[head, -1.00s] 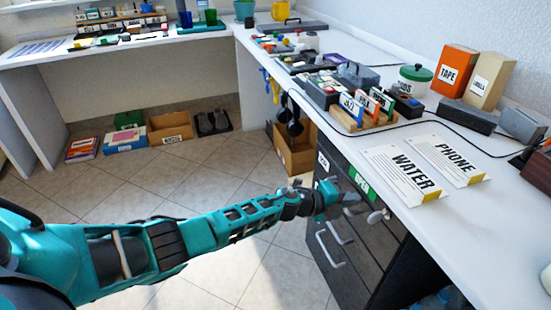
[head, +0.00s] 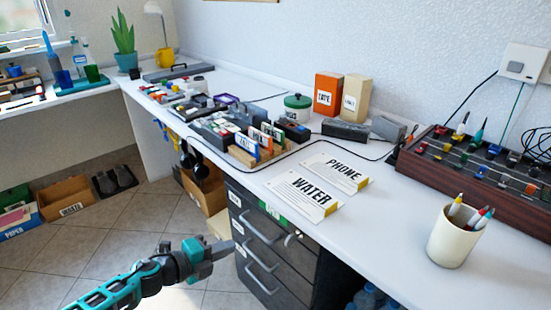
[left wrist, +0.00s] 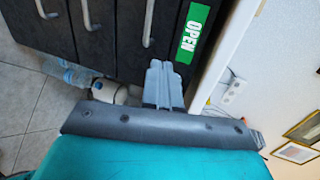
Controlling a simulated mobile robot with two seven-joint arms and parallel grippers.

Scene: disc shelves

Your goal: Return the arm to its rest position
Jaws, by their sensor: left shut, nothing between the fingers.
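My left gripper (head: 226,247) is shut and empty. In the head view it is in front of the left side of the dark drawer cabinet (head: 262,278), below the desk top. In the left wrist view my left gripper's closed fingers (left wrist: 164,75) point toward the dark drawer fronts (left wrist: 118,35) and their metal handles. A green OPEN label (left wrist: 194,33) shows beside the fingers. Whether the gripper touches the cabinet cannot be told for sure, but it looks apart. My right gripper is not in view.
A cardboard box (head: 205,192) stands under the desk.

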